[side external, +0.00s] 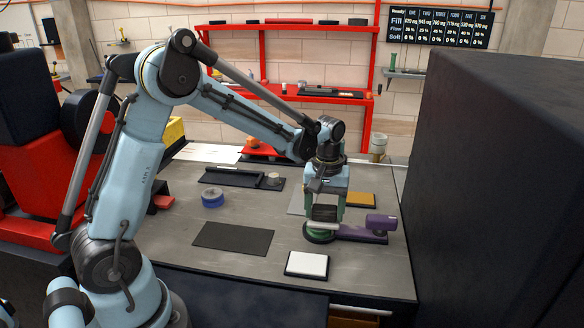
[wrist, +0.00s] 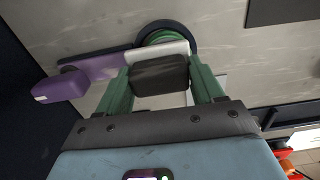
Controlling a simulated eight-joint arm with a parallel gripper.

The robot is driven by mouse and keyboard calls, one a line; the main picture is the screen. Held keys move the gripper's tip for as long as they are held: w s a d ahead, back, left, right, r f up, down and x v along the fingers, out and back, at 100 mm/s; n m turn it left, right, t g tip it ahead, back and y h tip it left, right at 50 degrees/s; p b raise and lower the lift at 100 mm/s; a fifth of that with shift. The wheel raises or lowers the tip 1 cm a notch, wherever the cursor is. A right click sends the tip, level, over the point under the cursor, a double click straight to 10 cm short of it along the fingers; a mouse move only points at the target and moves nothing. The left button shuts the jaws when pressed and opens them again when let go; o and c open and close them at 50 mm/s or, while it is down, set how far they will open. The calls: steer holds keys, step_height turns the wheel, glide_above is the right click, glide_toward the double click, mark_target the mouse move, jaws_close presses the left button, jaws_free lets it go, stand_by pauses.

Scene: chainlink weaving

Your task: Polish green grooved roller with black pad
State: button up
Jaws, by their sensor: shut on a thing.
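My gripper (side external: 325,213) points down with its green fingers closed on a black pad (wrist: 160,76). The pad has a pale grey layer on its far side in the wrist view, and it also shows as a dark block in the side view (side external: 325,212). The green grooved roller (side external: 318,237) is directly below the gripper, low on the bench, at the left end of a purple holder (side external: 368,230). In the wrist view the roller (wrist: 168,28) shows as a round dark-rimmed green shape just past the pad, partly hidden by it. Whether pad and roller touch, I cannot tell.
A white-topped pad (side external: 306,264) lies in front of the roller. A flat black mat (side external: 233,238), a blue ring (side external: 212,197) and a black tray (side external: 242,178) lie to the left. An orange-yellow block (side external: 359,200) lies behind. A large dark cabinet (side external: 500,190) stands at right.

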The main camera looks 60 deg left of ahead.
steer(key=s+a, duration=0.2)
steer(key=a, duration=0.1)
steer(key=shift+s, duration=0.4)
step_height(320, 180, up, 8)
stand_by(0.3)
steer(key=shift+s+r, duration=0.1)
steer(key=shift+s, duration=0.05)
stand_by(0.4)
